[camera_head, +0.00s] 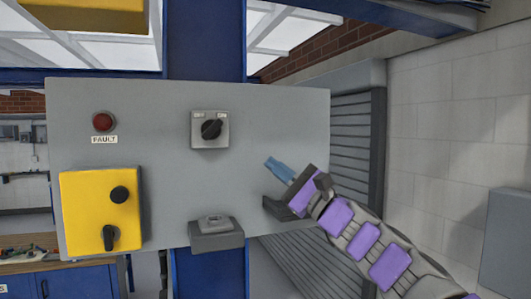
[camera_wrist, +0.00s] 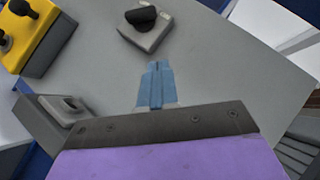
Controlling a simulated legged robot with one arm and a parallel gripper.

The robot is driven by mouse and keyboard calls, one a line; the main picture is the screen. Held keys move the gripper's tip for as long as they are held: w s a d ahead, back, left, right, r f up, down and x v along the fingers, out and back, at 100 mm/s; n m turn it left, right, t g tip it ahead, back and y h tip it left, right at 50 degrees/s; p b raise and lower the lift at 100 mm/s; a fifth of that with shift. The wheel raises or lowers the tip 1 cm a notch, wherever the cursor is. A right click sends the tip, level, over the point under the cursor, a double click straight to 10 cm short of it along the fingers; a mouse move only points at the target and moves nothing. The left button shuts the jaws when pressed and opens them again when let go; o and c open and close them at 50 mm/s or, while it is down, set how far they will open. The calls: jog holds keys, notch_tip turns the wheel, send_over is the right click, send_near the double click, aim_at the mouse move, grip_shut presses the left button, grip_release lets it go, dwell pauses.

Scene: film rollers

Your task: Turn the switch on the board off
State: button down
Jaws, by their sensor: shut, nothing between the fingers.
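The grey board (camera_head: 270,110) hangs upright in front of me. Its switch (camera_head: 211,129) is a black knob on a pale square plate marked OFF and ON, at the upper middle; the knob points up and right, toward the ON label. In the wrist view the switch (camera_wrist: 147,22) is at the top, beyond my fingertips. My gripper (camera_head: 279,169), with blue fingers, is below and right of the switch in the head view, apart from it. The fingers are together and empty in the wrist view (camera_wrist: 155,72).
A yellow box (camera_head: 80,205) with black knobs is at the board's lower left. A red FAULT lamp (camera_head: 102,121) is above it. A grey box (camera_head: 215,235) juts out at the board's lower edge. The board between gripper and switch is clear.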

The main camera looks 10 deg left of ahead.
aim_at(223, 123)
jog(key=w+a+r+p, duration=0.1)
jog(key=a+r+p, duration=0.2)
jog(key=a+r, duration=0.4)
jog(key=a, duration=0.2)
jog(key=shift+w+a+r, duration=0.15)
jog(key=shift+a+r, duration=0.1)
jog(key=shift+a, duration=0.05)
dwell(0.4)
